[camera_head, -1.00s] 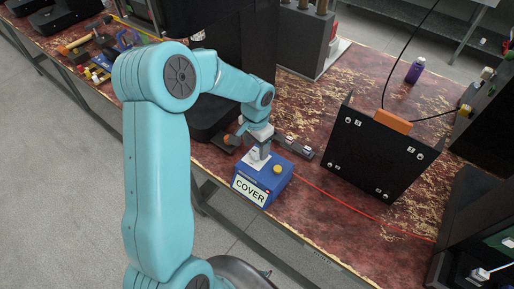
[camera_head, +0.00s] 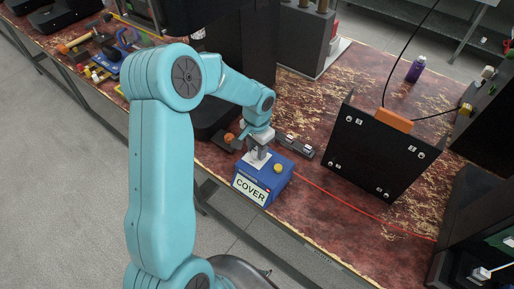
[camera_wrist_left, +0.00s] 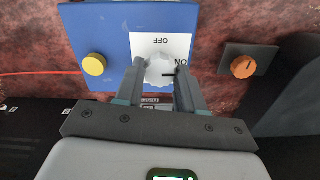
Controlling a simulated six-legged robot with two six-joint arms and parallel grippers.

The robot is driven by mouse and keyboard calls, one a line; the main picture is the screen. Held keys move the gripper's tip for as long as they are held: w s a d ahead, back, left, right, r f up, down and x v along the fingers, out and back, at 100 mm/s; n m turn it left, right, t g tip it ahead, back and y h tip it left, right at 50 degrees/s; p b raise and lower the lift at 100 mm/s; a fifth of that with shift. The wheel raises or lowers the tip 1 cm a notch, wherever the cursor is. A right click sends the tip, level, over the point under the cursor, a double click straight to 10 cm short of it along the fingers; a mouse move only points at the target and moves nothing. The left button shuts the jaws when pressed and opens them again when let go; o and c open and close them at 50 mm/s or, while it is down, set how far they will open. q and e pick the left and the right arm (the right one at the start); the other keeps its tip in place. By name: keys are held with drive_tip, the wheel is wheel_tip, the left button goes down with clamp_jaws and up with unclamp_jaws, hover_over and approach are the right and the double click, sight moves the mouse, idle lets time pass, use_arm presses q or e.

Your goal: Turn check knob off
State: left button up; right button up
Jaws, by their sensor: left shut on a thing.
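A blue box (camera_head: 270,186) with a "COVER" label on its front stands near the table's front edge. On its top are a yellow button (camera_wrist_left: 94,65) and a white plate (camera_wrist_left: 150,42) marked OFF and ON, with a pale round knob (camera_wrist_left: 158,72). The knob's dark mark points to the right in the left wrist view, toward ON. My left gripper (camera_head: 257,157) points down at the plate. In the left wrist view its fingers (camera_wrist_left: 161,78) are shut on the knob, one on each side. My right gripper is not in view.
A small dark box with an orange knob (camera_wrist_left: 243,67) sits beside the blue box. A dark upright panel (camera_head: 375,155) stands to the right. A red cable (camera_head: 350,206) runs along the table. A purple bottle (camera_head: 415,70) stands farther back.

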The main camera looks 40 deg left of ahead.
use_arm(q)
drive_tip(key=n+b, duration=0.3)
drive_tip(key=shift+f, duration=0.15)
drive_tip(key=n+b, duration=0.3)
drive_tip(key=n, duration=0.2)
drive_tip(key=n+b, duration=0.2)
drive_tip(key=n, duration=0.3)
drive_tip(key=shift+b, duration=0.35)
drive_tip(key=shift+r+n+b, duration=0.15)
drive_tip(key=shift+n+b, duration=0.2)
drive_tip(key=shift+n, duration=0.75)
drive_tip(key=shift+r+n+b, duration=0.1)
drive_tip(key=shift+n+b, duration=0.2)
drive_tip(key=shift+n, duration=0.8)
drive_tip(key=shift+a, duration=0.1)
drive_tip(key=o, duration=1)
wheel_tip(320, 180, up, 16)
drive_tip(key=shift+r+p, duration=0.2)
drive_tip(key=shift+p, duration=0.95)
